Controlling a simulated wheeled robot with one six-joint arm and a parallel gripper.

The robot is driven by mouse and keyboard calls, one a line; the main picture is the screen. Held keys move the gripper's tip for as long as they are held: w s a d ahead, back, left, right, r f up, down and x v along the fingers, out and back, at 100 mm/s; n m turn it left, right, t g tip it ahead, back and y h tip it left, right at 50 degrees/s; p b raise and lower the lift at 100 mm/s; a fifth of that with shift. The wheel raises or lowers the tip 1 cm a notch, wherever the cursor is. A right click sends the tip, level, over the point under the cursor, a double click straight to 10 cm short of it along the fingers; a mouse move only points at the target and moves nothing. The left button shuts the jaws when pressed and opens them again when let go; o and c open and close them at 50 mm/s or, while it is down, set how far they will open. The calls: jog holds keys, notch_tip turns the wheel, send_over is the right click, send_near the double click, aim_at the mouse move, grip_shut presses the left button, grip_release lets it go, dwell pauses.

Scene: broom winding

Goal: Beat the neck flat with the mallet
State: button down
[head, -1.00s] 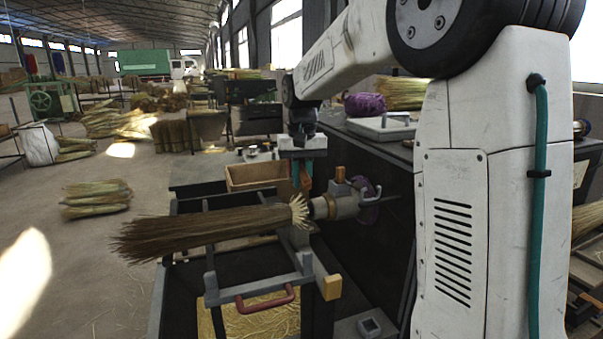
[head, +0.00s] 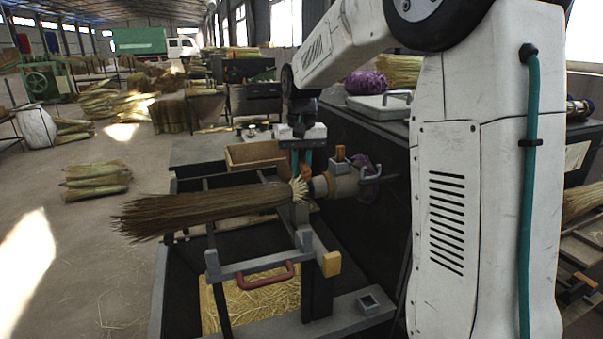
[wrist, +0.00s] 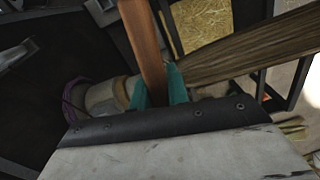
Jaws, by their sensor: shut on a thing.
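A broom (head: 215,208) of brown straw lies level in the holder, its loose bristles to the left. Its pale, splayed neck (head: 299,188) is at the right, by the metal chuck (head: 340,182). My gripper (head: 303,160) is just above and behind the neck, pointing down. In the wrist view my teal fingers (wrist: 157,90) are shut on the mallet's reddish-brown wooden handle (wrist: 143,45). The mallet shows only as a small orange-brown piece below the fingers in the head view; its head cannot be made out. The broom (wrist: 255,55) runs to the upper right in the wrist view.
A grey frame with a red handle (head: 266,277) and a yellow block (head: 331,264) stands in front of the broom. A wooden box (head: 255,155) sits behind. A straw-filled tray (head: 262,300) lies below. A dark bench is on the right; open floor is on the left.

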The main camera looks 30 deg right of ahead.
aim_at(302, 157)
jog(key=r, duration=0.6)
jog(key=shift+s+r, duration=0.15)
jog(key=shift+s, duration=0.1)
jog(key=shift+f, duration=1.3)
jog(key=shift+f, duration=2.8)
notch_tip(302, 157, up, 8)
jog(key=shift+r, duration=0.1)
jog(key=shift+f, duration=1.35)
